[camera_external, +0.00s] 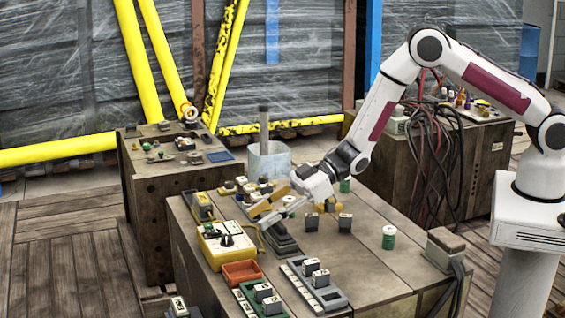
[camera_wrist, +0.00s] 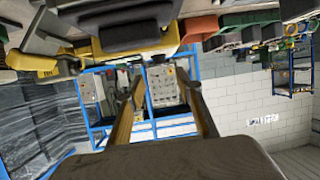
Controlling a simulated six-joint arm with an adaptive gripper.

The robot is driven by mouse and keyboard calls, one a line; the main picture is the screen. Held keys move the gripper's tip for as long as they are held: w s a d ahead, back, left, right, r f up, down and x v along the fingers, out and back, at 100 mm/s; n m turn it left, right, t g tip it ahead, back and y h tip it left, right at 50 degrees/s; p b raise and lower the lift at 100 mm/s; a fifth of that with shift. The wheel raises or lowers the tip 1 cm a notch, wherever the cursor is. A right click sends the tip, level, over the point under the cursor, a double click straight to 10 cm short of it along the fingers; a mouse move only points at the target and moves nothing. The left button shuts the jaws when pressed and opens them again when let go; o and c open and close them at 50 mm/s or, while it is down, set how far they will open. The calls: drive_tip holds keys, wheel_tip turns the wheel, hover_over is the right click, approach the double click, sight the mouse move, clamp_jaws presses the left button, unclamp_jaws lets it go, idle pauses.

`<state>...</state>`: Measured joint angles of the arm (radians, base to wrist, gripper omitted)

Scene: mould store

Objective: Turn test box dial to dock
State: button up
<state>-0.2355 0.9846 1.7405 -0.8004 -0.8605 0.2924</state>
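The test box (camera_external: 214,254) is a yellow case with a pale top face, at the left part of the near bench. Its dark dial (camera_external: 227,240) sits on that face; the pointer's setting and any dock mark are too small to read. My gripper (camera_external: 256,215) is above the bench, just right of and above the test box, apart from the dial. In the wrist view my gripper's two fingers (camera_wrist: 160,70) are spread with nothing between them. A yellow case (camera_wrist: 165,40), likely the test box, shows at the top there, partly covered by a dark grey part; the dial is hidden.
A yellow handheld meter (camera_external: 202,207) lies behind the test box. An orange tray (camera_external: 241,273) and a green tray (camera_external: 247,302) are in front. A grey stepped block (camera_external: 284,243) stands below my gripper. Dark labelled blocks (camera_external: 345,222) and a green can (camera_external: 389,237) are to the right.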

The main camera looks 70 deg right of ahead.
sight(231, 234)
drive_tip(key=shift+w+a, duration=0.1)
drive_tip(key=shift+x, duration=3.8)
clamp_jaws()
